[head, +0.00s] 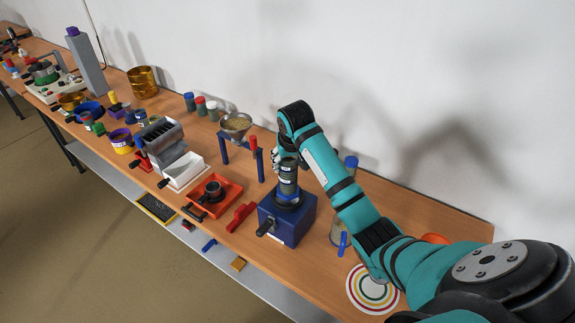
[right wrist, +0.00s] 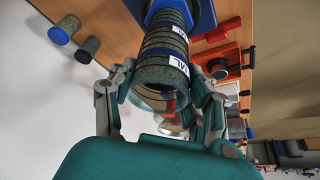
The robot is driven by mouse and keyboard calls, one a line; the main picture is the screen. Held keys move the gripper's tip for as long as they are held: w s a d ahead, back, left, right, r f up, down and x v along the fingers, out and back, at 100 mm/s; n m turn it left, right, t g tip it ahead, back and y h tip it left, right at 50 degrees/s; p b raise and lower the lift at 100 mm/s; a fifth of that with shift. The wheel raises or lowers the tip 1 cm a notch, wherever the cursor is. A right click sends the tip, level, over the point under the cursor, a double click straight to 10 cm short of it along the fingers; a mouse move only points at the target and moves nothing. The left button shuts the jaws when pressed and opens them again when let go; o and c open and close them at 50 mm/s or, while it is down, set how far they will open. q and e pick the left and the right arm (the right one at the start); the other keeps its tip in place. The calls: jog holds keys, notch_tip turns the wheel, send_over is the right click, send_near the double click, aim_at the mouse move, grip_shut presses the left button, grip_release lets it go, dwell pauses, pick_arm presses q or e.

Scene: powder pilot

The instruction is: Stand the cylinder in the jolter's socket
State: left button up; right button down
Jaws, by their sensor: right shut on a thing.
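The jolter is a dark blue box (head: 287,222) on the bench, with a blue ring-like socket (head: 288,199) on top and a lever at its front. The grey-green graduated cylinder (head: 288,178) is upright over the socket, its lower end at the ring. I cannot tell whether it is fully seated. My right gripper (head: 280,158) is shut on the cylinder's upper part. In the right wrist view, the fingers of my right gripper (right wrist: 165,85) flank the open rim of the cylinder (right wrist: 165,55), with the blue jolter (right wrist: 205,12) beyond. My left gripper is out of view.
A funnel on a blue stand (head: 235,125) and a red tray (head: 213,195) stand left of the jolter. A red block (head: 241,216) lies close beside it. A clear container (head: 338,232) and a ringed round mat (head: 372,289) are to the right, near my arm.

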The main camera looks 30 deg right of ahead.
jog(key=shift+w, duration=0.25)
notch_tip(320, 180, down, 3)
jog(key=shift+d+r+p, duration=0.1)
jog(key=shift+r+p, duration=0.05)
jog(key=shift+p, duration=0.85)
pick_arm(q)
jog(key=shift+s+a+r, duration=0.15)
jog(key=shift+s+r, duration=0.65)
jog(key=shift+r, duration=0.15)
pick_arm(e)
jog(key=shift+f, duration=0.4)
jog(key=shift+f, duration=0.1)
jog(key=c, duration=0.5)
grip_release()
jog(key=shift+c, duration=0.2)
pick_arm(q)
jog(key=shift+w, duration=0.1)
